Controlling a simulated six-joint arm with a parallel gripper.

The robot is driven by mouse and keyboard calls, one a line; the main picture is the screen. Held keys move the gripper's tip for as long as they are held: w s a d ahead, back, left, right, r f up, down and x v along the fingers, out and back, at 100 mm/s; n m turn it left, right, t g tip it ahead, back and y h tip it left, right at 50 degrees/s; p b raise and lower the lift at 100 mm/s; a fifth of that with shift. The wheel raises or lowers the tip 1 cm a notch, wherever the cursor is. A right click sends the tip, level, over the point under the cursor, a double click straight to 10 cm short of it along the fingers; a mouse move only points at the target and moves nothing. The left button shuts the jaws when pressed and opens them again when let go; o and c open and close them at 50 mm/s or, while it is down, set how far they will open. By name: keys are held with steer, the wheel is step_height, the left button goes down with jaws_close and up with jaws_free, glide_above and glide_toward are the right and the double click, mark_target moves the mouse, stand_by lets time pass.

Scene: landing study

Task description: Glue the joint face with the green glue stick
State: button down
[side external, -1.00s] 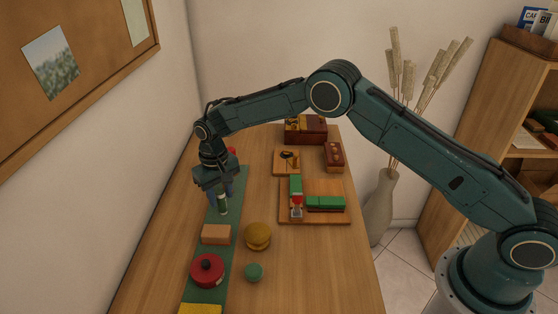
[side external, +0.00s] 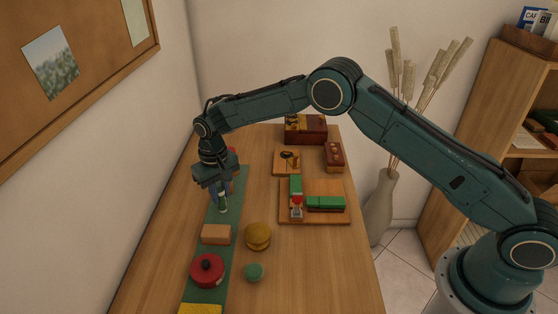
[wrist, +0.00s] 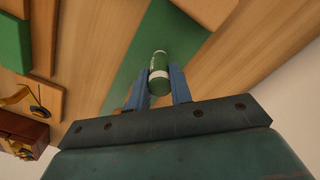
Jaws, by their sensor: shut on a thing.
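My gripper (side external: 222,196) is shut on the green glue stick (side external: 223,203), which hangs upright above the green runner at the left of the table. In the wrist view the glue stick (wrist: 159,66), green with white bands, sits between the two blue fingers of my gripper (wrist: 160,76). To the right, a wooden board (side external: 335,219) bears green-topped pieces (side external: 325,202) and a small red and grey item (side external: 296,206). I cannot make out which surface is the joint face.
On and beside the green runner (side external: 213,290) are a tan block (side external: 216,234), a red pot (side external: 207,270), a yellow burger-like thing (side external: 257,236) and a green ball (side external: 254,271). Wooden boxes (side external: 306,133) stand at the back. The table's right front is clear.

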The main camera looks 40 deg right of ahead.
steer(key=shift+r, duration=2.55)
steer(key=c, duration=1.9)
jaws_free()
jaws_close()
